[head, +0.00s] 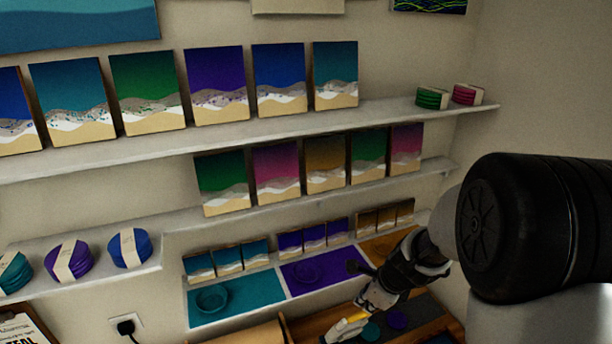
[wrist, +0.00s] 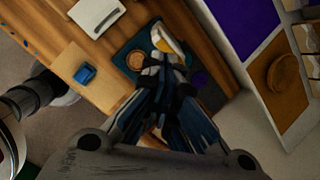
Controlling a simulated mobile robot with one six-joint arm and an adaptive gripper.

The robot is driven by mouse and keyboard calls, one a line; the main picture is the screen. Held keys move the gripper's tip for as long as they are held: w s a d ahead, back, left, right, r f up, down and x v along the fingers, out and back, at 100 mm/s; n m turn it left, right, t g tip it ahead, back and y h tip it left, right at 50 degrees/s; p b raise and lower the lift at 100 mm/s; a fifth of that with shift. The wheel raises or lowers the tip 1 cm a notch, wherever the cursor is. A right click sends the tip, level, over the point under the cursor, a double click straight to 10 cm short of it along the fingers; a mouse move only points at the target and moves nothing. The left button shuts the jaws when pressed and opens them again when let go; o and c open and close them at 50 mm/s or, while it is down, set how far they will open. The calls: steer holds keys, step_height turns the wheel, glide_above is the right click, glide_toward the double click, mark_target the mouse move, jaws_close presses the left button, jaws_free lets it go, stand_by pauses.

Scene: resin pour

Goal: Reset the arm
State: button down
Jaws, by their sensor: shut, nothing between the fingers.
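My gripper (head: 374,298) is at the lower right of the head view, angled down over the wooden table. In the wrist view my gripper (wrist: 168,72) has its fingers together, with nothing held between them. Below it is a dark mat (wrist: 128,48) bearing a round wooden-coloured piece (wrist: 136,61). A white and yellow object (wrist: 165,42) lies just beyond the fingertips, partly hidden by them; it also shows in the head view (head: 347,328). I cannot tell how high the fingers are above the table.
A wooden table (wrist: 75,32) holds a white device (wrist: 97,14) and a blue item (wrist: 85,74) on a pale board. Shelves (head: 270,119) with seascape panels line the wall. Teal (head: 255,300), purple (head: 325,278) and orange display mats sit below, close to the gripper.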

steer(key=s+f+n+h+b, duration=0.1)
steer(key=s+f+n+b, duration=0.2)
steer(key=s+n+b, duration=0.8)
steer(key=s+a+f+n+h+b, duration=0.1)
steer(key=s+f+n+b, duration=0.2)
steer(key=s+n+b, duration=0.9)
steer(key=s+n, duration=0.1)
steer(key=s, duration=0.3)
steer(key=shift+a+f+n+t, duration=0.2)
steer(key=shift+f+n+t, duration=0.1)
steer(key=shift+f, duration=0.05)
